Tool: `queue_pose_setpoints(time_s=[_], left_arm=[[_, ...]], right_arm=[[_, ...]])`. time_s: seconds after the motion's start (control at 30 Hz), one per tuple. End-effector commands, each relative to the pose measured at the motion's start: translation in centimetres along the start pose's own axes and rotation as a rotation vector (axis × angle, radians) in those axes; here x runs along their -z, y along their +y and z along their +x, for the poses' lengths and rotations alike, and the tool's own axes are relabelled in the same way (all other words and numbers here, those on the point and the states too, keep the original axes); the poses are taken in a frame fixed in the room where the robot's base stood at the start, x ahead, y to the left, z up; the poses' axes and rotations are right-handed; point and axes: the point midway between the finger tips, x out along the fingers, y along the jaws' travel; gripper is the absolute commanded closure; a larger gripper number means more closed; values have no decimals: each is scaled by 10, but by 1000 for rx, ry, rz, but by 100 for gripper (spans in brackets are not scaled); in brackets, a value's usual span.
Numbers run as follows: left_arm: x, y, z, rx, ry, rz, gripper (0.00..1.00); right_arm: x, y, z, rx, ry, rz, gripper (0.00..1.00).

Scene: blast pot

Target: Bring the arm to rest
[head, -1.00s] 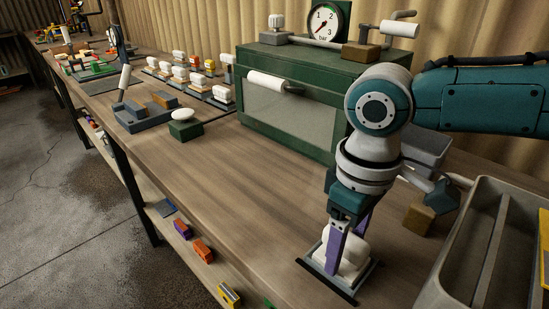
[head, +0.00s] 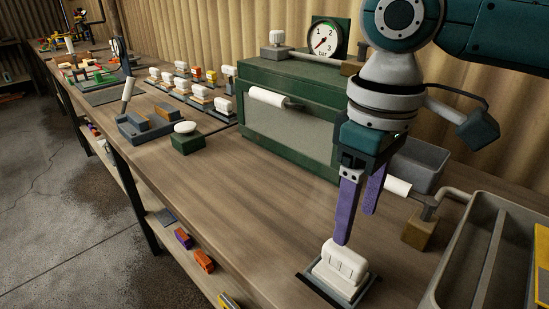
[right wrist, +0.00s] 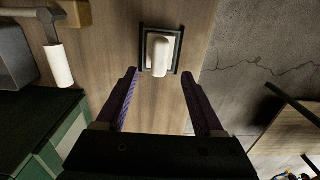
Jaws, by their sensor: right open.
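My right gripper (head: 355,228) is open and empty, with purple fingers pointing down. It hangs above a white block-shaped piece (head: 342,264) that sits on a dark square plate (head: 362,292) on the bench. In the right wrist view the two fingers (right wrist: 160,78) are spread apart, and the white piece (right wrist: 159,54) lies beyond their tips, apart from them. My left gripper is in neither view.
A green cabinet (head: 270,77) with a glass front and a gauge (head: 325,38) on top stands behind. A grey divided tray (head: 470,260) is at right. A green block with a white knob (head: 186,140) is at left. The middle of the bench (head: 235,190) is clear.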

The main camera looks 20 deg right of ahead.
Motion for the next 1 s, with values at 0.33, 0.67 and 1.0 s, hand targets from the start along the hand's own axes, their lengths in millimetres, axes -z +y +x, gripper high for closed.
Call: queue_pose_setpoints(time_s=[0.33,0.67,1.0], left_arm=[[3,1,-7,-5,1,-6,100],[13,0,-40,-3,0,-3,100],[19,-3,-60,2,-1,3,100]], right_arm=[[-2,-27,6,28,24,-66,31],[-28,-138,-2,152,277,-153,31],[-91,-117,-26,41,350,104,31]])
